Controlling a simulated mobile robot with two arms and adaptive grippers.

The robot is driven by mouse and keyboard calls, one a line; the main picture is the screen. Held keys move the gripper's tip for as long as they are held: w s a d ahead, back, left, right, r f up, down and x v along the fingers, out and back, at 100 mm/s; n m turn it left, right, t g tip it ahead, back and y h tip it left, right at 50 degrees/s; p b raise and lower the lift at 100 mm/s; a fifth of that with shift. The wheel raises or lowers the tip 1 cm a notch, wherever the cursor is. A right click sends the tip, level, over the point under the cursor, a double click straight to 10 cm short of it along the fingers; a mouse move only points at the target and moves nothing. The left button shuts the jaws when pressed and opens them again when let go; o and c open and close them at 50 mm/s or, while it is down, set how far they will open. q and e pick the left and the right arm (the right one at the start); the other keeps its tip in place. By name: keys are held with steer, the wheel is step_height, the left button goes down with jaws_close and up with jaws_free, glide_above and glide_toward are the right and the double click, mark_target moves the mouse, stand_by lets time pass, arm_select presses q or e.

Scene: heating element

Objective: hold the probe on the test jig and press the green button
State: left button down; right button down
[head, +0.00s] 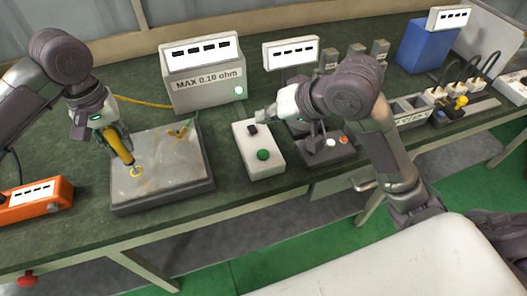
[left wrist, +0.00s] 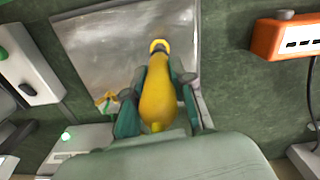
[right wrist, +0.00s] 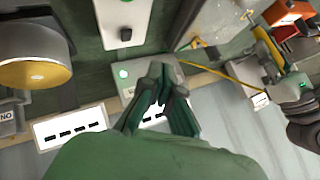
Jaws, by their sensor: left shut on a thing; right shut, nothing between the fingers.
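My left gripper (head: 112,138) is shut on a yellow probe (head: 121,148), which tilts down to the test jig (head: 165,190), a grey block with a metal plate. The probe (left wrist: 158,100) points at a yellow ring (head: 137,171) on the plate; its tip is at or just above the ring, and I cannot tell if it touches. The green button (head: 263,154) is on a white box (head: 265,172) with a black part (head: 252,130) behind it. My right gripper (head: 262,115) is shut and empty above the back of this box; its closed fingers show in the right wrist view (right wrist: 163,80).
A grey meter (head: 205,85) marked MAX 0.10 ohm, with a lit green lamp, stands behind the jig. A second yellow piece (head: 180,131) sits at the jig's back. An orange box (head: 36,200) is at left. A dark fixture (head: 330,150) stands right of the button box.

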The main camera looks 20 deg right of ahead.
mark_target(266, 154)
steer(key=shift+f, duration=4.45)
steer(key=shift+w+f, duration=0.1)
steer(key=shift+f, duration=0.35)
steer(key=shift+f, duration=0.5)
steer(key=shift+r, duration=0.95)
arm_select(q)
steer(key=shift+f, duration=0.1)
arm_select(e)
steer(key=shift+r, duration=2.5)
